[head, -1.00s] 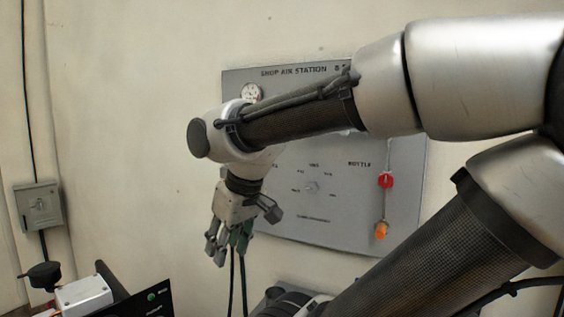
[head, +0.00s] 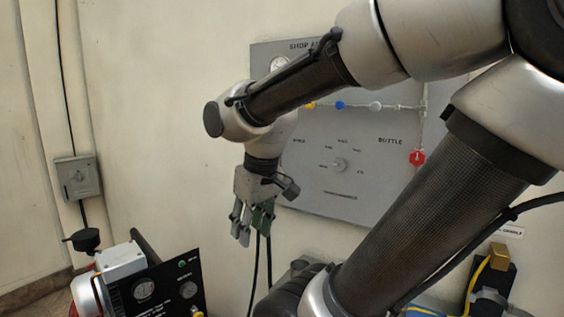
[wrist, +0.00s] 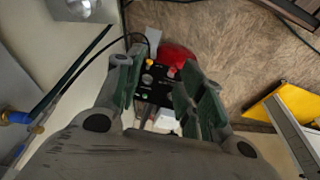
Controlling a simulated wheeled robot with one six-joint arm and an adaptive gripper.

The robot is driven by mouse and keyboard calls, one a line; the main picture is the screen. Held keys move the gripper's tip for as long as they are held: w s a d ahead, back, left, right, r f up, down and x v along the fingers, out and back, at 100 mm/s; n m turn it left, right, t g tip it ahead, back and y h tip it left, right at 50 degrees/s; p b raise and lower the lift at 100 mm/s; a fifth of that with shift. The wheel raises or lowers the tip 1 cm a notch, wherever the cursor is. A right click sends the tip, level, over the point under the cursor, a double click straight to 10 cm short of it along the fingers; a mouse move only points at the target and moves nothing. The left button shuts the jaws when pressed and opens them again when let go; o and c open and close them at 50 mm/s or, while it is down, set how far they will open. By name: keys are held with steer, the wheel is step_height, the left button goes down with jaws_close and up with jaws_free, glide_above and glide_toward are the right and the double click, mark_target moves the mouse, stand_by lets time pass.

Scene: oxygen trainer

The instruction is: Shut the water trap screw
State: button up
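I cannot make out a water trap screw in either view. In the head view my gripper (head: 250,222) hangs with its fingers pointing down, in front of the grey shop air panel (head: 370,195) near its lower left edge. In the wrist view my gripper (wrist: 158,72) is open, with empty space between its two green-padded fingers. Beyond that gap, lower down, shows a black box (wrist: 152,88) with small knobs and a red rounded body (wrist: 178,56). My arm covers part of the panel and its right side.
A black-faced unit (head: 165,285) with gauges stands at lower left. A grey switch box (head: 78,176) is on the wall. The panel carries yellow, blue and white fittings and a red tag (head: 417,158). A brass block (head: 498,256) is at lower right. A yellow object (wrist: 285,105) lies right in the wrist view.

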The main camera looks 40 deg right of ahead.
steer(key=w+a+f+m+y, duration=0.1)
steer(key=w+a+f, duration=0.25)
steer(key=w, duration=0.45)
steer(key=w+a+f+m+y, duration=0.1)
steer(key=w+a+f+m, duration=0.15)
steer(key=w+f, duration=0.4)
steer(key=w+d+f+m+t+h, duration=0.2)
steer(key=w+t, duration=0.1)
steer(key=w, duration=0.6)
steer(key=w+d+f+m+t+h, duration=0.1)
steer(key=w+d+f+m+t, duration=0.15)
steer(key=w, duration=0.65)
steer(key=w+d+r+m+t+h, duration=0.1)
steer(key=w+d+m+h, duration=0.25)
steer(key=d+h, duration=0.35)
steer(key=s+d+r+m+g+h, duration=0.5)
steer(key=s+d+r+m+h, duration=0.2)
steer(key=s+d+r+h, duration=0.3)
steer(key=r+x, duration=0.1)
steer(key=x, duration=0.5)
steer(key=shift+w+d+r, duration=0.15)
steer(key=shift+d+r, duration=0.05)
steer(key=shift+r, duration=0.05)
